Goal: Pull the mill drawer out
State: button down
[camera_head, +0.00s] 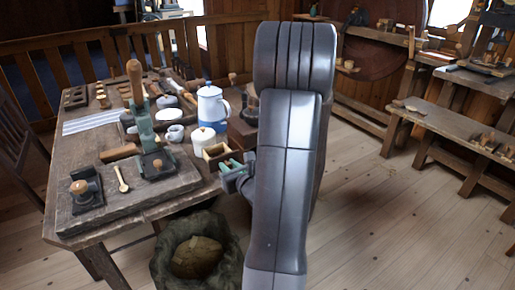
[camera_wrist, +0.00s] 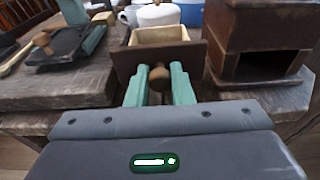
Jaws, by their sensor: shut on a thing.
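The mill (camera_head: 243,133) is a dark brown wooden box near the right edge of the table. In the wrist view the mill (camera_wrist: 258,35) shows a dark, empty opening low in its front. The drawer (camera_head: 217,154) has a dark front and a pale, empty inside. In the wrist view the drawer (camera_wrist: 127,64) is left of the mill, clear of the opening. My gripper (camera_head: 236,168) is at the drawer's front; its green fingers (camera_wrist: 159,84) are shut on the round brown knob (camera_wrist: 159,77). I cannot tell whether the drawer touches the table.
A white lidded jar (camera_head: 203,141) stands close behind the drawer. A white-and-blue pot (camera_head: 211,106) and a mug (camera_head: 175,133) are farther back. A green press (camera_head: 146,125) stands left on the table (camera_head: 97,218). A sack (camera_head: 170,254) is on the floor below.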

jog(key=shift+f, duration=0.1)
notch_tip(320, 180, down, 4)
jog(key=b, duration=0.4)
jog(key=shift+r, duration=0.2)
jog(key=c, duration=1.2)
grip_release()
jog(key=p+v, duration=0.1)
jog(key=v, duration=1.2)
jog(key=shift+s+d+r, duration=0.1)
jog(key=shift+s+d, duration=0.1)
jog(key=shift+s, duration=0.15)
jog(key=shift+w, duration=0.1)
